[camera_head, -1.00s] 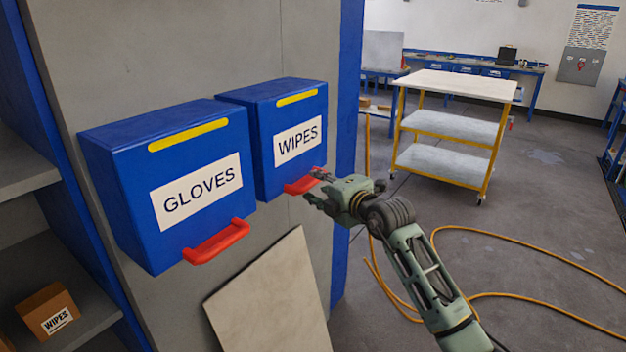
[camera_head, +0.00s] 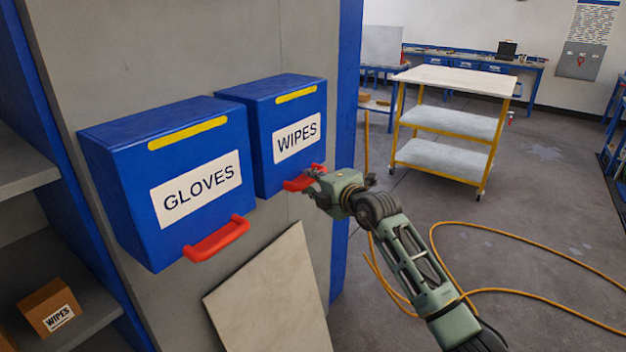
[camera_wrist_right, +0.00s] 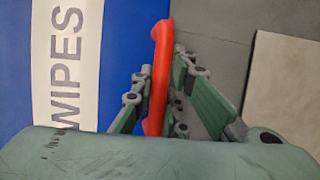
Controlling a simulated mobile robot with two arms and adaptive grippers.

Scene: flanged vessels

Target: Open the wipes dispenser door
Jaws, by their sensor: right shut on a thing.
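The blue wipes dispenser (camera_head: 264,150) hangs on the grey panel, its door shut, with a white WIPES label (camera_head: 297,137) on the front. Its red handle (camera_head: 298,184) sticks out at the door's lower edge. My right gripper (camera_head: 314,178) is at the handle's right end, shut on it. In the right wrist view the red handle (camera_wrist_right: 160,75) runs between the two green fingers of the right gripper (camera_wrist_right: 157,92), with the WIPES label to the left. My left gripper is in no view.
A blue gloves dispenser (camera_head: 150,225) with its own red handle (camera_head: 217,240) hangs just left. A pale board (camera_head: 268,295) leans below. A yellow-framed cart (camera_head: 452,120) stands behind, and an orange hose (camera_head: 540,292) lies on the floor at right.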

